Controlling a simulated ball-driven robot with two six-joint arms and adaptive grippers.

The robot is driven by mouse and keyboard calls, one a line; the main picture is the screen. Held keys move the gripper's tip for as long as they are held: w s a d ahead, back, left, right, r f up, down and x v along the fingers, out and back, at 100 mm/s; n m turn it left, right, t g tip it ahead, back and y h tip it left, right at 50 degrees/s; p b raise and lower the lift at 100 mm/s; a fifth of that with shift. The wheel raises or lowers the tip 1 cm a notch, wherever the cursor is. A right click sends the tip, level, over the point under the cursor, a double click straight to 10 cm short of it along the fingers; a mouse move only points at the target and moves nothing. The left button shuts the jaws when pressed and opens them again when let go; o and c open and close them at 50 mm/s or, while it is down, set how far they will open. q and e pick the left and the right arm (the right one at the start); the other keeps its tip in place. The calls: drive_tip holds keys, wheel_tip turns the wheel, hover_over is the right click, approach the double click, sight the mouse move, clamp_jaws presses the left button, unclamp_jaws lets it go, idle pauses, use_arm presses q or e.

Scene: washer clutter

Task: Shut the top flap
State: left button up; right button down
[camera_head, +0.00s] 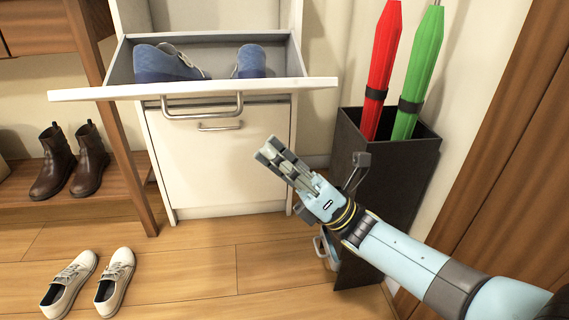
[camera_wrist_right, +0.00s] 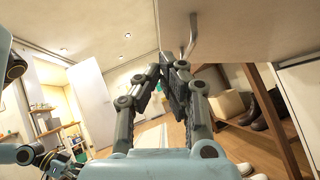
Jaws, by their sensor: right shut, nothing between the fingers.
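The white top flap (camera_head: 270,88) of the cabinet is tipped open toward me, a grey compartment with blue shoes (camera_head: 165,64) behind it. Its metal handle (camera_head: 200,112) hangs on the front. My right gripper (camera_head: 268,150) is shut and empty, below and right of this handle, apart from the flap in the head view. In the right wrist view its fingers (camera_wrist_right: 168,68) are together, near a pale panel (camera_wrist_right: 240,25) with a metal handle (camera_wrist_right: 190,38). Parts that look like my left arm show at the left edge there; its jaws are unclear.
A lower flap (camera_head: 215,160) with a handle is shut. A dark umbrella stand (camera_head: 400,160) holding a red and a green umbrella stands right of the cabinet. A wooden rack (camera_head: 110,205) with brown boots is on the left. White shoes (camera_head: 115,275) lie on the floor.

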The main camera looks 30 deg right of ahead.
use_arm(q)
drive_tip(key=shift+w+a+f, duration=0.35)
drive_tip(key=shift+a+f, duration=0.05)
drive_tip(key=shift+f, duration=0.05)
use_arm(e)
drive_tip(key=w+a+r, duration=0.1)
drive_tip(key=w+r, duration=0.2)
drive_tip(key=r, duration=0.3)
drive_tip(key=shift+a, duration=0.35)
use_arm(q)
drive_tip(key=shift+s, duration=0.4)
use_arm(e)
drive_tip(key=shift+w+r, duration=0.1)
drive_tip(key=shift+r, duration=0.1)
